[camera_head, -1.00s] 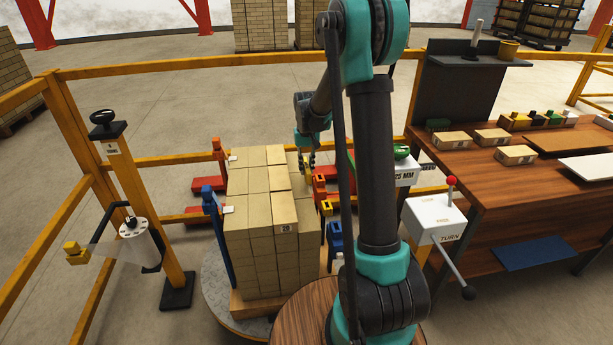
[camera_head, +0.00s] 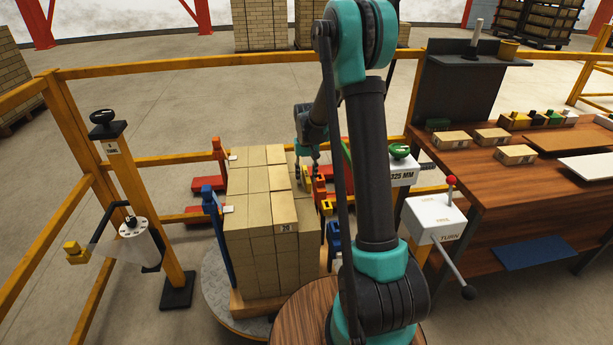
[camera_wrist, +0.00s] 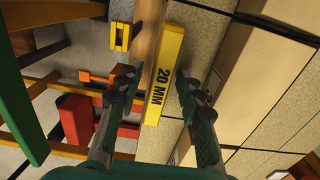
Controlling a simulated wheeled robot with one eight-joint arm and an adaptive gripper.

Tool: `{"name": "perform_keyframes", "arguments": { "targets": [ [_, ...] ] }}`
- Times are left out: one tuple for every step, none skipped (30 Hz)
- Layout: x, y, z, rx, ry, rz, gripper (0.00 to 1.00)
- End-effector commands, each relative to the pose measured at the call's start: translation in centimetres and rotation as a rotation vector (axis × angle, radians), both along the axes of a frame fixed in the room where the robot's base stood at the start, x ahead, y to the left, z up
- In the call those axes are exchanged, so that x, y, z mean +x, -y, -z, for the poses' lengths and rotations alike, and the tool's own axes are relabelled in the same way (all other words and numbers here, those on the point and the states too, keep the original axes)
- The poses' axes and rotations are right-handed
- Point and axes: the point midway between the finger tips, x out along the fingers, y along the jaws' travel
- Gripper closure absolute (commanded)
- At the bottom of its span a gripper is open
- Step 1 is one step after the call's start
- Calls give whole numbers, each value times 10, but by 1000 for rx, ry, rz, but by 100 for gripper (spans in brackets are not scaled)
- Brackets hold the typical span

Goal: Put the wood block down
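A yellow block marked 20 MM (camera_wrist: 165,75) shows between the two fingers of my gripper (camera_wrist: 158,88) in the wrist view. A gap shows between the left finger and the block; the right finger is close beside its edge. The fingers look spread, not closed on it. The block lies along the edge of the brick stack (camera_wrist: 235,90); its underside is hidden, so I cannot tell what it rests on. In the head view my gripper (camera_head: 307,170) points down at the far right side of the brick stack (camera_head: 262,225). The block is not clear there.
Red clamp parts (camera_head: 209,184) and a blue post (camera_head: 216,228) stand around the stack on its round turntable (camera_head: 225,300). A white control box (camera_head: 434,217) with a lever stands right. A wooden bench (camera_head: 540,185) is further right. Yellow rails (camera_head: 200,66) enclose the cell.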

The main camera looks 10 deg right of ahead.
Motion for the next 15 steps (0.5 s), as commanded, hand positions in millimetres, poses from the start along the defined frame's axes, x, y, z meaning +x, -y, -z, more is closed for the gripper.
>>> {"name": "perform_keyframes", "arguments": {
  "targets": [
    [0,0,0,0,0,0,63],
    [0,0,0,0,0,0,63],
    [0,0,0,0,0,0,63],
    [0,0,0,0,0,0,63],
    [0,0,-1,0,0,0,63],
    [0,0,-3,0,0,0,63],
    [0,0,-5,0,0,0,63],
    [0,0,-7,0,0,0,63],
    [0,0,-12,0,0,0,63],
    [0,0,-16,0,0,0,63],
    [0,0,-21,0,0,0,63],
    [0,0,-28,0,0,0,63],
    [-1,0,-34,0,0,0,63],
    [-1,0,-40,0,0,0,63],
    [0,0,-49,0,0,0,63]
  ]
}}
